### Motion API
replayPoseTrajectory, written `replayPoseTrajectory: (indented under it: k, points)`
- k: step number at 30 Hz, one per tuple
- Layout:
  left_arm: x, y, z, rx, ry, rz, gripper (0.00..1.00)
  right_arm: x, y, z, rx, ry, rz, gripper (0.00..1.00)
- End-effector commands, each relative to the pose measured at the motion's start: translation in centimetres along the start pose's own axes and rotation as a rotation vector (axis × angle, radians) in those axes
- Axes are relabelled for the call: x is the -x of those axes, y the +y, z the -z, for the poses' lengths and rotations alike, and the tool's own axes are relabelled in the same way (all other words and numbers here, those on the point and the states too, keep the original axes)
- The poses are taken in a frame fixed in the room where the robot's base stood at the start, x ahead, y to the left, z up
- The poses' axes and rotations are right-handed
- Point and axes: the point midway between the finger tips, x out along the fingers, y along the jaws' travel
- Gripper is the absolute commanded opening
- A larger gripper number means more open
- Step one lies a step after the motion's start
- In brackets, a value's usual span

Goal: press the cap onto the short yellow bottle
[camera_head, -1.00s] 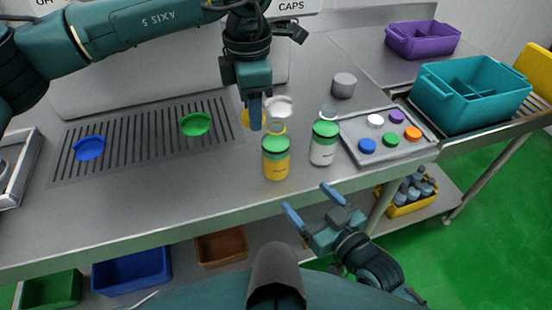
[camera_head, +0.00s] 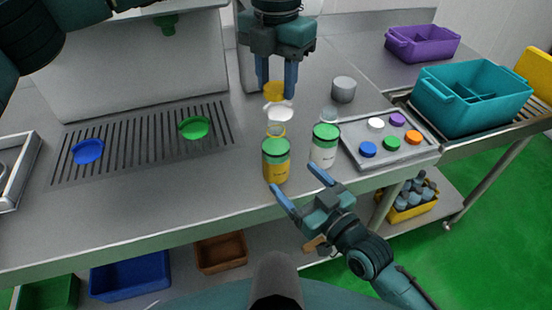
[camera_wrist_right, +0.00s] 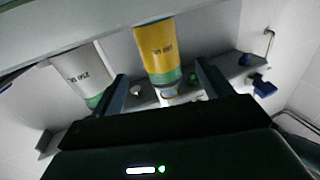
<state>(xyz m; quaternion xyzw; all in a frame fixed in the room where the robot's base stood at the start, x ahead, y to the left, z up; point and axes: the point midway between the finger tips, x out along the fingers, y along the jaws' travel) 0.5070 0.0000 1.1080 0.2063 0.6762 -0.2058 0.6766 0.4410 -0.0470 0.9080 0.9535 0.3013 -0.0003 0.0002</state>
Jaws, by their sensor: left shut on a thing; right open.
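The short yellow bottle (camera_head: 276,173) stands upright near the counter's front edge, with a green band at its shoulder and a pale neck (camera_head: 276,130) above. It appears inverted in the right wrist view (camera_wrist_right: 158,48). My left gripper (camera_head: 276,95) points down behind and above it, shut on a small yellow round piece, apparently the cap (camera_head: 273,90). A white round piece (camera_head: 279,112) shows between this gripper and the neck; I cannot tell what it rests on. My right gripper (camera_head: 292,177) is open and empty in front of the bottle, fingers spread to either side.
A white bottle (camera_head: 324,155) with a green band stands just right of the yellow one. A grey tray (camera_head: 418,151) with several coloured caps lies further right, and a grey cylinder (camera_head: 343,89) behind. A slotted grate (camera_head: 140,142) with green and blue round pieces is left.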

Motion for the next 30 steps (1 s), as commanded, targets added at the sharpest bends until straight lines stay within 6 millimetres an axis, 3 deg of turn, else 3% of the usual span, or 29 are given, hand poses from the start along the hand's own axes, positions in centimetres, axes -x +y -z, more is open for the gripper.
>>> replayPoseTrajectory:
  k: [9, 15, 21, 30]
  points:
    - [0.0, 0.0, 0.0, -0.001, 0.0, 0.0, 0.17, -6.2, 0.0, 0.2, 0.0, 0.004, 0.0, 0.79]
    - [0.0, 0.0, 0.0, -0.001, 0.0, 0.0, 0.17, -9.1, 0.0, 0.1, -0.001, 0.002, 0.0, 0.79]
    - [0.0, 0.0, 0.0, -0.001, 0.0, 0.0, 0.17, -10.3, 0.0, 0.1, 0.0, 0.001, 0.0, 0.79]
    - [0.0, 0.0, 0.0, -0.001, 0.0, 0.0, 0.17, -10.4, 0.0, 0.1, 0.0, 0.001, 0.001, 0.79]
